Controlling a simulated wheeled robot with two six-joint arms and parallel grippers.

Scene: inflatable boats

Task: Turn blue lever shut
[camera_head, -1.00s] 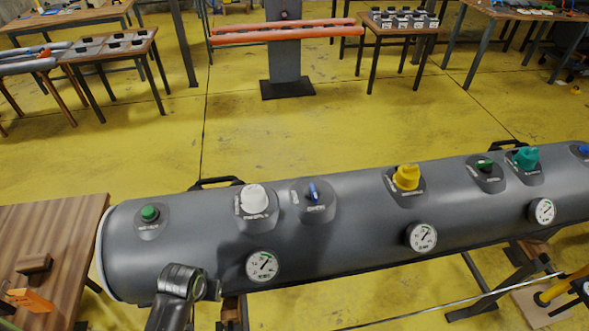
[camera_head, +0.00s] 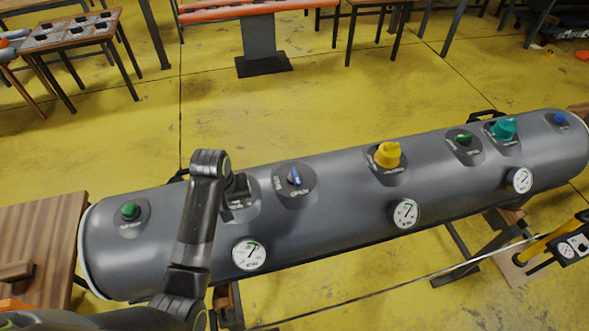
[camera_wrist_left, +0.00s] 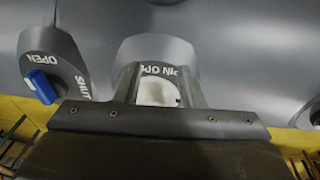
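The blue lever (camera_head: 294,177) sits on its round grey boss on top of the dark grey tank (camera_head: 330,215), just right of my left gripper (camera_head: 240,186). In the left wrist view the blue lever (camera_wrist_left: 42,86) is at the left, with OPEN and SHUT lettering beside it. That view shows my left gripper (camera_wrist_left: 160,88) with its fingers apart, one on each side of a white knob (camera_wrist_left: 158,92). I cannot tell whether they touch it. The arm hides most of this knob in the head view. My right gripper is not in view.
A green button (camera_head: 130,210) is on the tank's left end. A yellow knob (camera_head: 387,155), green lever (camera_head: 464,139), teal knob (camera_head: 503,129) and blue button (camera_head: 560,118) are farther right. A gauge (camera_head: 249,254) is on the front. A wooden table (camera_head: 40,232) stands at left.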

